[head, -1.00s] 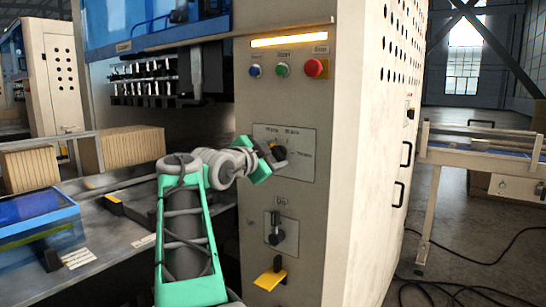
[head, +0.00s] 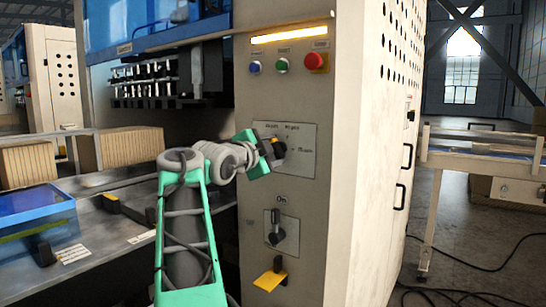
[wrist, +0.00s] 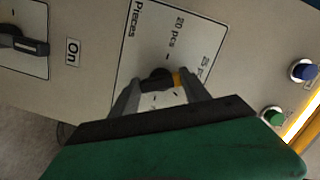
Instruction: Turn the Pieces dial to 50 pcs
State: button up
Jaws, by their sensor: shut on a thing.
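The Pieces dial (head: 279,148) is a dark knob with a yellow-orange mark, on a pale label plate (head: 300,168) on the machine's front. In the wrist view the dial (wrist: 157,79) sits between the two grey fingers of my gripper (wrist: 160,90), which is shut on it. The yellow mark shows on the knob's right there, toward the coloured buttons. "Pieces" and "20 pcs" are readable; another label is partly hidden by a finger, and I cannot tell the exact setting. In the head view my gripper (head: 272,151) reaches the dial from the left.
A lever switch (head: 276,230) marked On and a yellow tab (head: 270,279) lie below the plate. Blue (head: 255,68), green (head: 282,65) and red (head: 316,61) buttons are above. A blue bin (head: 38,220) stands on the left bench.

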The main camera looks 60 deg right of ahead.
jog(key=shift+f+m+b, duration=0.15)
jog(key=shift+m+b, duration=0.45)
jog(key=shift+b, duration=0.25)
jog(key=shift+m+b, duration=0.4)
jog(key=shift+b, duration=0.1)
jog(key=shift+m+b, duration=0.8)
jog(key=shift+b, duration=0.2)
jog(key=shift+m+t+h+b, duration=0.3)
jog(key=shift+m+b, duration=0.3)
jog(key=shift+b, duration=0.05)
jog(key=shift+m+b, duration=0.5)
jog(key=shift+m, duration=0.1)
